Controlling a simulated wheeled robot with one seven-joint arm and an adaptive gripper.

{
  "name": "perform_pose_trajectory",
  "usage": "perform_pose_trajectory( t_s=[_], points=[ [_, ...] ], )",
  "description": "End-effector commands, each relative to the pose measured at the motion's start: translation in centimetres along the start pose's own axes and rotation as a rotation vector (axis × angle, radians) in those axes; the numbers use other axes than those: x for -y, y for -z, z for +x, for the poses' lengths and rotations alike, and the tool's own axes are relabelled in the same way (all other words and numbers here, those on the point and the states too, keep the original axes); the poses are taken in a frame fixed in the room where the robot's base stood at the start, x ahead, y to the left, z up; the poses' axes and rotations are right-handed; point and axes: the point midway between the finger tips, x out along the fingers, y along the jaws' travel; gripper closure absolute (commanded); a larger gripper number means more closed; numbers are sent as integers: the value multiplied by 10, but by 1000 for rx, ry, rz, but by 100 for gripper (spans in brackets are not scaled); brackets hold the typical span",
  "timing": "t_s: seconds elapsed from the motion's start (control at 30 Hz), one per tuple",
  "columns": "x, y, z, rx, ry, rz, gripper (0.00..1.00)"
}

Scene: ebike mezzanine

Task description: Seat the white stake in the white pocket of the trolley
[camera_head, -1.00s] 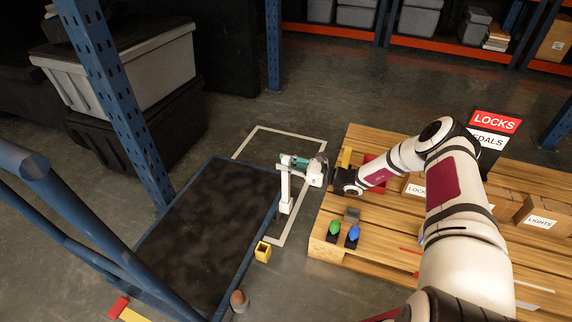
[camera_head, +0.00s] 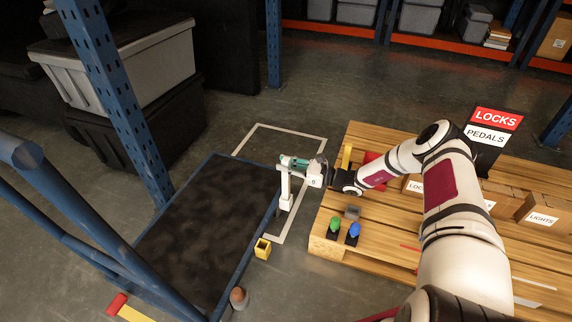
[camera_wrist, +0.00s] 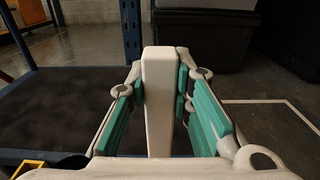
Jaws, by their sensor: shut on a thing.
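The white stake (camera_head: 284,185) is upright at the right edge of the dark-topped blue trolley (camera_head: 208,230). My gripper (camera_head: 287,164) is shut on its upper part from the right. In the wrist view the stake (camera_wrist: 158,100) stands between the teal finger pads (camera_wrist: 166,105). A wider white piece (camera_head: 285,204) at the stake's lower end, on the trolley's right edge, looks like the white pocket. The stake's foot meets it in the picture, but I cannot tell whether it is inside or just above. The wrist view hides the foot.
A yellow pocket (camera_head: 262,249) and a brownish one (camera_head: 238,298) sit along the same trolley edge. A wooden pallet (camera_head: 390,245) with green and blue knobs and boxes stands at right. Blue rack posts (camera_head: 118,100) rise at left.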

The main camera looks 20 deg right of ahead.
Motion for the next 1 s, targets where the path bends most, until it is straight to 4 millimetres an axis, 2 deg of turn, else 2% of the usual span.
perform_pose_trajectory(
  t_s=[0.53, 0.57, 0.67, 1.0],
  points=[
    [0, 12, 0, 1, -1, 0, 100],
    [0, 12, 0, 1, -1, -1, 77],
    [0, 12, 0, 1, -1, -1, 56],
    [0, 13, -2, -2, 0, 1, 56]
  ],
)
